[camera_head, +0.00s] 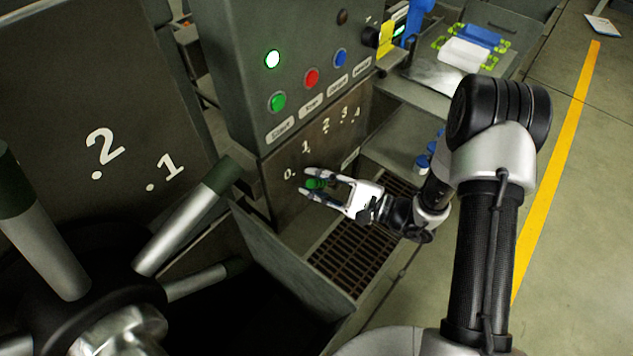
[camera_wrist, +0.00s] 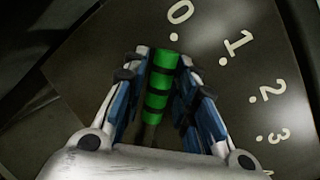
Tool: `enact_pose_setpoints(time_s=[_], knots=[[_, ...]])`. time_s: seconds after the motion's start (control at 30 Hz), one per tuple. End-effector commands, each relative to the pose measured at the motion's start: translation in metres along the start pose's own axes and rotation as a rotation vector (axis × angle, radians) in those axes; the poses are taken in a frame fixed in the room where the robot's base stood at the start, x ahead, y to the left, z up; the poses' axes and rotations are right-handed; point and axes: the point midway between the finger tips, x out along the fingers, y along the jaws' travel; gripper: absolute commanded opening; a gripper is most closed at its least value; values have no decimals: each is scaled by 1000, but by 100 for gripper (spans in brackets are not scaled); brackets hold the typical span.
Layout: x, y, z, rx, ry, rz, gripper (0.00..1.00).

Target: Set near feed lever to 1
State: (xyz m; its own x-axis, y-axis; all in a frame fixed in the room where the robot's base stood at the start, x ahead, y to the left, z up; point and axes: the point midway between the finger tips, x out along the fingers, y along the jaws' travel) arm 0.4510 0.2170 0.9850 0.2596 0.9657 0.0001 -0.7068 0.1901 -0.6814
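A feed lever with a green, dark-banded handle (camera_head: 316,183) stands at a dark scale plate (camera_head: 285,205) marked 0 to 4. In the wrist view the handle (camera_wrist: 160,85) points close to the 0 mark (camera_wrist: 180,11); the 1 mark (camera_wrist: 239,43) is to its right. My gripper (camera_head: 307,182) reaches in from the right with its fingers on either side of the handle. In the wrist view my gripper (camera_wrist: 165,65) has its blue-padded fingers spread around the handle. I cannot tell whether either pad touches it.
A control box (camera_head: 300,75) with lit green, red and blue buttons is above the scale. A spoked hub with thick bars (camera_head: 185,220) and a plate marked 1 and 2 (camera_head: 105,150) are at the left. A floor grate (camera_head: 355,250) lies below my gripper.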

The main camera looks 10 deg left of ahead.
Motion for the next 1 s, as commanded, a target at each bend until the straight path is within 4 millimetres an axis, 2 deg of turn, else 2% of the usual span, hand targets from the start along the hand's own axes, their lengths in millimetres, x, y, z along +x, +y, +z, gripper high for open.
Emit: enact_pose_setpoints(time_s=[0.07, 0.47, 1.0], knots=[[0, 0, 0, 0, 0, 0, 26], [0, 0, 0, 0, 0, 0, 0], [-1, -4, 0, 30, -7, -7, 0]])
